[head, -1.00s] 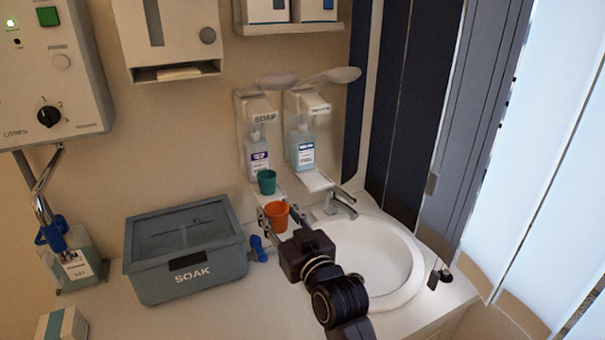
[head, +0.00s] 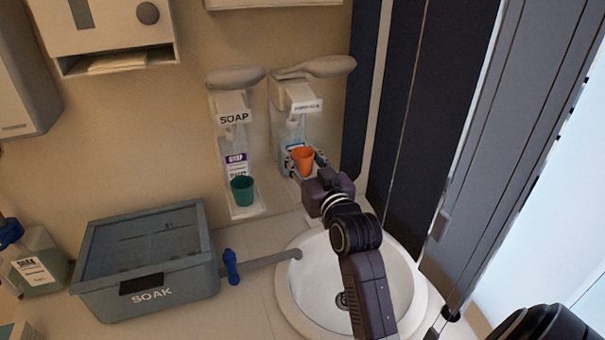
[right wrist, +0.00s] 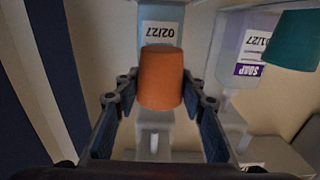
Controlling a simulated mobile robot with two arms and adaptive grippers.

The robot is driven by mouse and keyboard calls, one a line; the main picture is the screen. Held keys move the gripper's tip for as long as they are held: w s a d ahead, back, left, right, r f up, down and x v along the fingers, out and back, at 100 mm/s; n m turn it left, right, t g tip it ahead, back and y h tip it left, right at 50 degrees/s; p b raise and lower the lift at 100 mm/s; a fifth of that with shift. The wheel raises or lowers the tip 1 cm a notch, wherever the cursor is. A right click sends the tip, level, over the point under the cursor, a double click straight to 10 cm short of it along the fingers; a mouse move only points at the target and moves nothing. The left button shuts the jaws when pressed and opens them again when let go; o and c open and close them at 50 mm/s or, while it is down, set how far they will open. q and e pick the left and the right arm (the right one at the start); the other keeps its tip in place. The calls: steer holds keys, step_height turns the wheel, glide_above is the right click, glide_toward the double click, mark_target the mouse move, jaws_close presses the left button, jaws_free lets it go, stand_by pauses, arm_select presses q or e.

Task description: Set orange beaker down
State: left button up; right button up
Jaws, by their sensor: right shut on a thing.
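The orange beaker (head: 303,160) is held upright in my right gripper (head: 306,166), in front of the right-hand dispenser on the wall. In the right wrist view the orange beaker (right wrist: 161,80) sits between the two fingers of the right gripper (right wrist: 162,95), and a label with 02/27 shows behind it. Whether the beaker's base touches the dispenser's drip tray is hidden by the gripper. A teal beaker (head: 243,190) stands on the tray of the left, SOAP dispenser; it also shows in the right wrist view (right wrist: 296,40). My left gripper is not in view.
The SOAP dispenser (head: 234,130) and the right-hand dispenser (head: 299,92) hang side by side. The sink (head: 290,283) lies under my right arm. A grey SOAK tub (head: 150,275) stands left on the counter, with a blue-handled tap lever (head: 231,266) beside it. Dark panels (head: 410,110) rise at right.

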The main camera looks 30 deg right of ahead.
mark_target(304, 175)
steer(key=shift+f, duration=0.45)
steer(key=f, duration=0.3)
steer(key=shift+w+d+f, duration=0.15)
steer(key=shift+d+f, duration=0.05)
steer(key=shift+f, duration=0.45)
steer(key=o, duration=1)
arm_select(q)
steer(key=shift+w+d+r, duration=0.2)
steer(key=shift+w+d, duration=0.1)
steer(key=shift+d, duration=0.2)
arm_select(e)
steer(key=shift+o, duration=0.5)
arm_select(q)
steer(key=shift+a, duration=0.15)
arm_select(e)
steer(key=shift+r, duration=0.2)
